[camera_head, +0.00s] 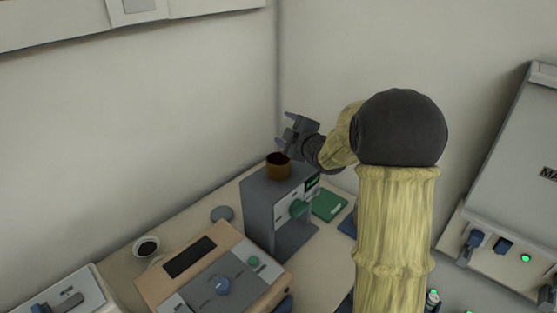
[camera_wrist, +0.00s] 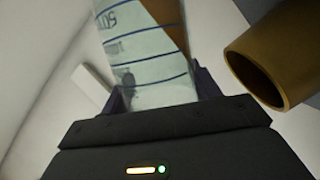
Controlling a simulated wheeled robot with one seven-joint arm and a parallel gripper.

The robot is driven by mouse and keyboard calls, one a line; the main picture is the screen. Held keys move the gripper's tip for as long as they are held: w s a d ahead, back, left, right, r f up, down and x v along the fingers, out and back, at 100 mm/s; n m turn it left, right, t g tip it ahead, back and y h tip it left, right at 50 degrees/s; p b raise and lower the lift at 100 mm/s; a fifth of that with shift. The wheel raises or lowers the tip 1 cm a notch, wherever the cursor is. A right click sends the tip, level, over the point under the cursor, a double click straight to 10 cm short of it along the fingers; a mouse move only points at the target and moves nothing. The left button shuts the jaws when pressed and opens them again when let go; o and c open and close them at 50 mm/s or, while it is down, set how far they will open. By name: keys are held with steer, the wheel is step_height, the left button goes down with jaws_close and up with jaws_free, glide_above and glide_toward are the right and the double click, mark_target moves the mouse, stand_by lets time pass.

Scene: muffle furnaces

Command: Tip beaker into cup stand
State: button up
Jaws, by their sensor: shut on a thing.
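My gripper (camera_head: 287,130) is above the grey cup stand (camera_head: 263,205), just over and slightly right of the brown cup (camera_head: 279,171) on its top. In the wrist view, my gripper (camera_wrist: 160,100) is shut on a clear beaker (camera_wrist: 145,60) with dark graduation lines. The beaker looks tilted, and I cannot tell whether the brown area in it is contents or something seen through it. The brown cup (camera_wrist: 275,65) shows its open round mouth to the right of the beaker, apart from it. The beaker is hard to make out in the head view.
A tan device (camera_head: 215,270) with a dark screen stands in front of the cup stand. A small white cup with dark contents (camera_head: 146,247) and a grey disc (camera_head: 222,213) are to the left. A green item (camera_head: 330,206) lies behind right. Walls meet close behind my gripper.

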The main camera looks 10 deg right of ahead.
steer(key=shift+s+a+r+n+t+b, duration=0.15)
steer(key=shift+n+b, duration=0.35)
steer(key=shift+b, duration=0.9)
steer(key=shift+a+r+n+t+b, duration=0.1)
steer(key=shift+n+t+b, duration=0.3)
steer(key=shift+b, duration=0.95)
stand_by(0.9)
steer(key=shift+s+a+n+b, duration=0.15)
steer(key=shift+n+b, duration=0.65)
steer(key=shift+b, duration=1.3)
stand_by(0.4)
